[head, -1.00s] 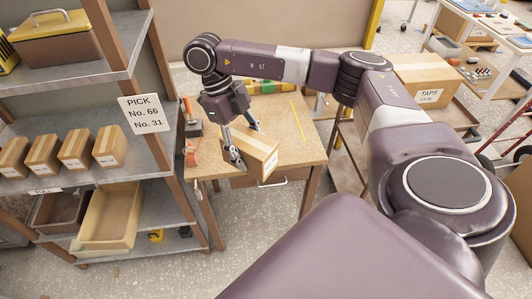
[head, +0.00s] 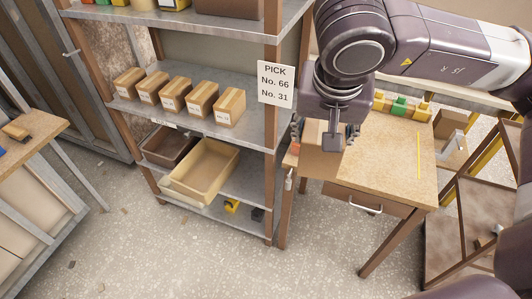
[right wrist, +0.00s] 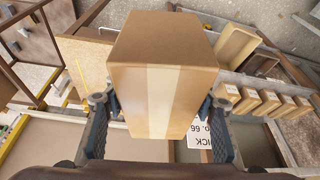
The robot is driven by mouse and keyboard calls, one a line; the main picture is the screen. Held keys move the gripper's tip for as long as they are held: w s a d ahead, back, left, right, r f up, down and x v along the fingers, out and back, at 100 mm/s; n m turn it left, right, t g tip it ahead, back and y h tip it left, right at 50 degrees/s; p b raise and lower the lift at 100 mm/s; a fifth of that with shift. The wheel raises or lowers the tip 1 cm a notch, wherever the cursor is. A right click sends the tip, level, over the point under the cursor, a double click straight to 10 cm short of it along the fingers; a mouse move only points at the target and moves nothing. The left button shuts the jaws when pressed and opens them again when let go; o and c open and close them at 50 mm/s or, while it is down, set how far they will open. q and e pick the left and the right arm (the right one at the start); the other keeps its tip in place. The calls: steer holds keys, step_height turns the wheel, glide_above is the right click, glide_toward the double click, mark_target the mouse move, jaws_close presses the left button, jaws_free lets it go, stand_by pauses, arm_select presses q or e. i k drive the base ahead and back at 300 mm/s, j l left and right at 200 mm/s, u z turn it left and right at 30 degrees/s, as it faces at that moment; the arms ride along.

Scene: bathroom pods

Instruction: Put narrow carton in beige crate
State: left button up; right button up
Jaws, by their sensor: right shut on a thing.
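My right gripper (head: 322,138) is shut on a brown carton (head: 319,163) with a paler tape strip. In the head view it hangs in front of the wooden table's left part, beside the shelf post. In the right wrist view the carton (right wrist: 163,75) fills the middle, with a finger on each side. The beige crate (head: 203,172) stands empty on a lower shelf, to the left of and below the gripper, apart from the carton. My left gripper is in neither current view.
A darker brown crate (head: 168,147) stands left of the beige crate. Several similar cartons (head: 172,97) line the shelf above. A sign (head: 276,83) hangs on the shelf post (head: 271,130). The wooden table (head: 390,155) is at the right. Floor (head: 150,245) in front of the shelf is mostly clear.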

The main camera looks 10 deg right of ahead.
mark_target(202, 182)
steer(key=i+j, duration=0.1)
steer(key=j, duration=0.35)
steer(key=i+j, duration=0.15)
steer(key=j, duration=0.35)
steer(key=i+j, duration=0.1)
steer(key=j, duration=0.35)
steer(key=i+j, duration=0.1)
steer(key=j, duration=0.4)
steer(key=i+j, duration=0.15)
steer(key=j, duration=0.3)
